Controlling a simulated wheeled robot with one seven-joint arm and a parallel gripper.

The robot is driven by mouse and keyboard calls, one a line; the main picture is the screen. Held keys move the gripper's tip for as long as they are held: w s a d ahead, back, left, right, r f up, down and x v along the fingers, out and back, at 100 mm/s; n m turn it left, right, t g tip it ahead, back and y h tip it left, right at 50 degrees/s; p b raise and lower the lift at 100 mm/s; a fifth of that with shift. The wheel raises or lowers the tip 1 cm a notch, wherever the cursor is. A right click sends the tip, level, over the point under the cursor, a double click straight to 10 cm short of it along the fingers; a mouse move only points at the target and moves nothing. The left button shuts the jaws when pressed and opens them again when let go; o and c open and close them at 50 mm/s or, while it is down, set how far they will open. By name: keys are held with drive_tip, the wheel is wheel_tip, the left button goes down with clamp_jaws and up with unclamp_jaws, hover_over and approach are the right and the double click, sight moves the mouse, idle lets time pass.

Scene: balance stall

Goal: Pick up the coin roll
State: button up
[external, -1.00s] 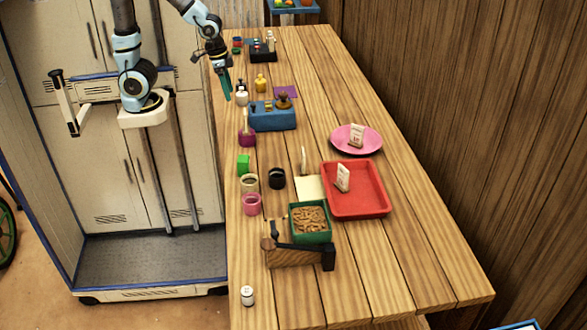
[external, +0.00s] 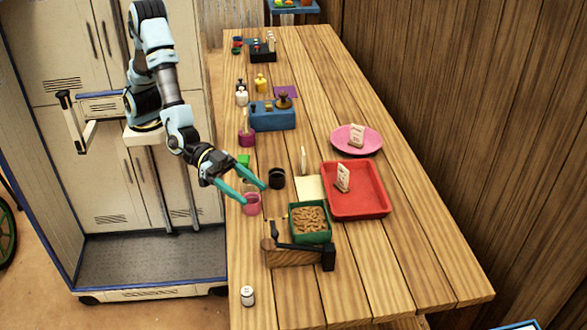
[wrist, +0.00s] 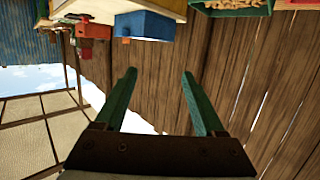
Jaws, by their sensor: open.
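My gripper (external: 255,194) is open, its two green fingers spread and empty over the table's left edge, around and above the pink cup (external: 251,207). It also shows in the wrist view (wrist: 160,74), with nothing between the fingers. A small white cylinder with a greyish top (external: 248,297) stands upright near the table's front left corner, well in front of my gripper. It may be the coin roll, but it is too small to be sure. I do not make it out in the wrist view.
A wooden block with dark metal parts (external: 290,257) and a green bin of brown pieces (external: 328,238) lie between. A black cup (external: 277,180) is close right of my fingers. A red tray (external: 372,211) and pink plate (external: 372,147) are farther right. The front right tabletop (external: 400,270) is clear.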

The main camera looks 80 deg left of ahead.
drive_tip(key=s+d+f+t+h+b, duration=0.2)
drive_tip(key=s+d, duration=0.6)
drive_tip(key=s, duration=0.2)
approach(247, 293)
drive_tip(key=w+d+p, duration=0.1)
drive_tip(key=w, duration=0.1)
drive_tip(key=w+d+f+p, duration=0.1)
drive_tip(key=w, duration=0.1)
drive_tip(key=shift+d, duration=0.25)
drive_tip(key=shift+p+x, duration=0.85)
drive_tip(key=shift+x, duration=1.65)
drive_tip(key=shift+s+d+f, duration=0.1)
drive_tip(key=shift+s+f, duration=0.1)
clamp_jaws()
